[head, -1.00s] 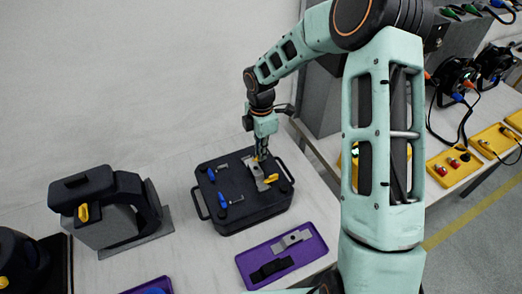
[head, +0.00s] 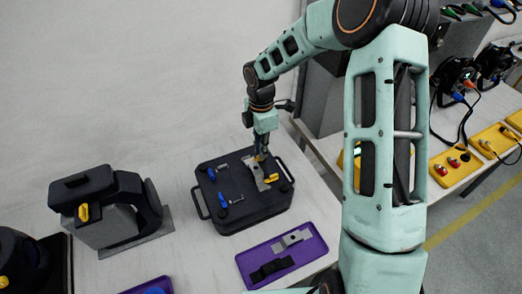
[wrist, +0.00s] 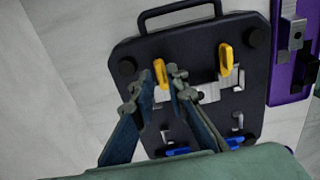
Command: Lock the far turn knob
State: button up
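A dark case (head: 238,214) lies flat on the table with yellow and blue turn knobs on its top. In the wrist view, one yellow knob (wrist: 160,73) shows between the fingertips of my gripper (wrist: 157,86); I cannot tell whether they touch it. The fingers are apart, with the right one closer to the knob. The second yellow knob (wrist: 226,59) stands to the right on a metal plate, clear of the fingers; it also shows in the head view (head: 271,178). In the head view, my gripper (head: 262,157) points down at the case's far side and hides the knob there.
Blue knobs (head: 222,200) sit on the left of the case. A purple tray (head: 247,259) with metal and black parts lies in front. A grey-black device (head: 108,213) with a yellow knob stands at left. The wall is behind.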

notch_tip(320, 180, up, 11)
dwell(0.3)
jog(key=shift+f, duration=0.1)
